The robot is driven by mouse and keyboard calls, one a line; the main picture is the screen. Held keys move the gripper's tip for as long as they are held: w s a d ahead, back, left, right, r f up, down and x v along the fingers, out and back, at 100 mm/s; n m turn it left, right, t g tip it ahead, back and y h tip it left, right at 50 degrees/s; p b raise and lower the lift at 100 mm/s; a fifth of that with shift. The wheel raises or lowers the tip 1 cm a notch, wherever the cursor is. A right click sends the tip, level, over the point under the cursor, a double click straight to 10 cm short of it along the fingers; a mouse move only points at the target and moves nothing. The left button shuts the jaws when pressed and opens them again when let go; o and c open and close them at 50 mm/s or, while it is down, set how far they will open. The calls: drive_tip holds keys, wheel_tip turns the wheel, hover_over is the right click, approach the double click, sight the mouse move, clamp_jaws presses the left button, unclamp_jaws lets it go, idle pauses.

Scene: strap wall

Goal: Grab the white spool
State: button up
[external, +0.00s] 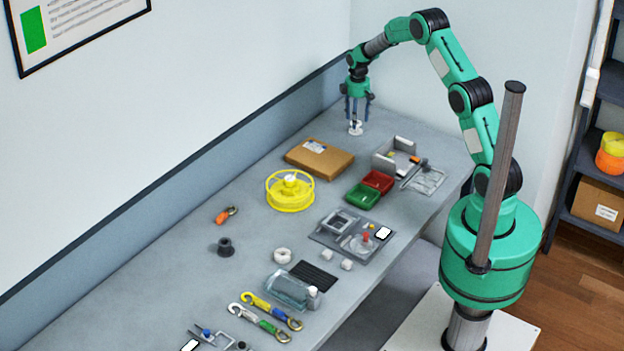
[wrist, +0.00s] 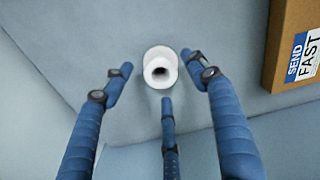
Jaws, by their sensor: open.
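The white spool (external: 356,129) stands near the far end of the table, close to the wall. In the wrist view the white spool (wrist: 153,64) shows from above, with a dark hole in its middle. My gripper (external: 356,118) points down over it in the external view. In the wrist view my gripper (wrist: 160,85) has its blue fingers spread, one to the left, others to the right and one below the spool. The fingers look apart from the spool; how high their tips are above the table is hard to tell.
A brown cardboard box (external: 320,158) lies nearby; it also shows in the wrist view (wrist: 291,45). A yellow spool (external: 290,192), red bin (external: 377,181), green bin (external: 362,195) and grey tray (external: 345,230) stand nearer. The table around the white spool is clear.

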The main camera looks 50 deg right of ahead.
drive_tip(key=shift+f+b, duration=0.35)
drive_tip(key=shift+f, duration=1.65)
drive_tip(key=c, duration=1.2)
drive_tip(key=shift+r, duration=0.1)
wheel_tip(320, 180, up, 10)
drive_tip(key=p, duration=0.1)
drive_tip(key=shift+p, duration=0.3)
